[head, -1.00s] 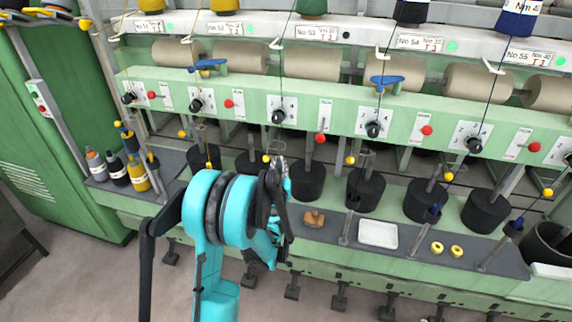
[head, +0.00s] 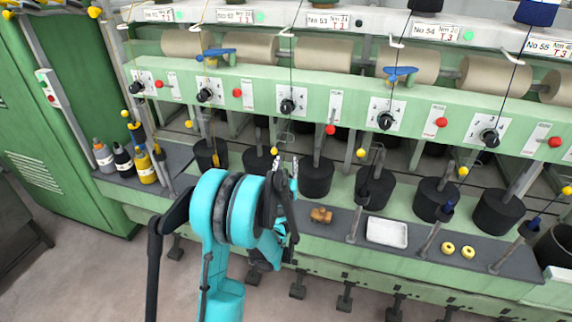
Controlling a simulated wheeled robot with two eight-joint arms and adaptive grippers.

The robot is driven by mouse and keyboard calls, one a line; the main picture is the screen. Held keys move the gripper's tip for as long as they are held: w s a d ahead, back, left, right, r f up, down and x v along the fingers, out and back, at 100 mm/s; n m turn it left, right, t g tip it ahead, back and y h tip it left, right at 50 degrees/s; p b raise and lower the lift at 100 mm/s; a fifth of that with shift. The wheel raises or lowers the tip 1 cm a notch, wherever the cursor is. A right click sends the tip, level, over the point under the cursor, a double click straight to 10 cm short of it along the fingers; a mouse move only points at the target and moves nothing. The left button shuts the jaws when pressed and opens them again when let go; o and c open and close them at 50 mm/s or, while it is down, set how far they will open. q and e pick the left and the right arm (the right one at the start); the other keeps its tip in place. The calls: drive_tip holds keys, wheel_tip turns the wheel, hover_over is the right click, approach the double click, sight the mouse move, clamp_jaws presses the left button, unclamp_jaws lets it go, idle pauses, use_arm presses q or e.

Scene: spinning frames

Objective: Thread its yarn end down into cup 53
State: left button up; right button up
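The No 53 label (head: 327,20) is on the top rail, with a dark yarn (head: 291,60) running down past the dial below it. Below that, the yarn is too thin to follow clearly. Black cups stand in a row under the green panel. One cup (head: 315,178) is just right of my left gripper and another (head: 258,160) is behind it on the left; I cannot tell which is cup 53. My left gripper (head: 286,168) is raised at the front of the row, its fingers pointing up. Its finger gap and any yarn in it are too small to make out. My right gripper is out of view.
A brown object (head: 321,214), a white tray (head: 387,233) and two yellow rings (head: 457,249) lie on the dark shelf (head: 345,222). Thin posts rise from its front. Bottles (head: 146,166) stand at left. Blue pieces (head: 397,75) sit on the panel top.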

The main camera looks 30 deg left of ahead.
sight(285, 172)
use_arm(q)
drive_tip(key=shift+s, duration=0.1)
drive_tip(key=v, duration=0.7)
drive_tip(key=shift+s+d, duration=0.1)
drive_tip(key=shift+d, duration=0.1)
idle(0.3)
